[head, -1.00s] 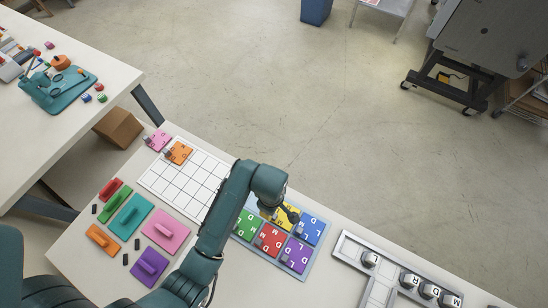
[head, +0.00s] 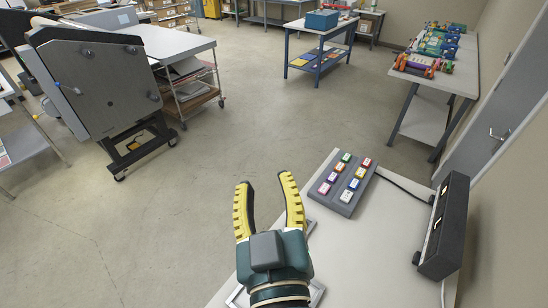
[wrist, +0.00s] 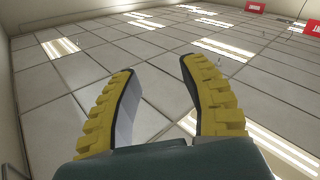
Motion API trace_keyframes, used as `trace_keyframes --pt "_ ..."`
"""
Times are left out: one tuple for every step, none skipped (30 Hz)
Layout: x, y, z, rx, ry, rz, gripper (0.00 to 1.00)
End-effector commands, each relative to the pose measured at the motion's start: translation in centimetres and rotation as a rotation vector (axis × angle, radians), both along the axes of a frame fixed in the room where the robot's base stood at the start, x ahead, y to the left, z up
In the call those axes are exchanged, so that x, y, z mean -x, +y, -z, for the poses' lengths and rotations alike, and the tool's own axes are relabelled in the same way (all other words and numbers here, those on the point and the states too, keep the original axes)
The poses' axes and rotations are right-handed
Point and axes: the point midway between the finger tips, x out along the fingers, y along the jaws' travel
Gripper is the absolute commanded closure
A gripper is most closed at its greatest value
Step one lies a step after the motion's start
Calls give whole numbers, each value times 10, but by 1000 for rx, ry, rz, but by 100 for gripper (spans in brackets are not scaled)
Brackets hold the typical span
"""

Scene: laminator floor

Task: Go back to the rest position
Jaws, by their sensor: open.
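My gripper (head: 269,208) is in the lower middle of the head view, with its two yellow ribbed fingers spread apart and nothing between them. It is raised in front of the near table (head: 380,245). In the wrist view my gripper (wrist: 163,95) is also open and empty, pointing up towards the tiled ceiling (wrist: 150,50) with its lights.
A grey pad with several coloured buttons (head: 345,182) lies on the near table. A dark box with lit displays (head: 444,225) stands at its right edge. A large grey machine (head: 98,85) stands at the left, and a blue-legged table (head: 322,45) farther back. The middle floor is clear.

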Motion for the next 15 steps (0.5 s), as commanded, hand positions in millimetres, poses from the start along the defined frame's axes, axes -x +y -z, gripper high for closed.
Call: trace_keyframes --pt "12 -31 -33 -83 -92 54 57" --pt "19 -45 -49 -129 -140 76 57" --pt "29 -60 -67 -180 -196 97 57" --pt "35 -69 -77 -210 -230 107 57" --pt "41 -75 -85 -234 -259 115 57" --pt "46 -81 -93 -257 -285 121 57" --pt "49 -84 -96 -268 -298 124 57" --pt "51 -86 -99 -274 -305 126 57" --pt "52 -87 -100 -279 -310 125 57" --pt "52 -87 -100 -280 -310 125 57" --pt "51 -86 -100 -280 -308 124 57" --pt "51 -86 -99 -280 -307 124 57" --pt "51 -86 -99 -279 -306 124 57" --pt "51 -86 -99 -279 -306 124 57" --pt "51 -86 -99 -278 -306 124 57"
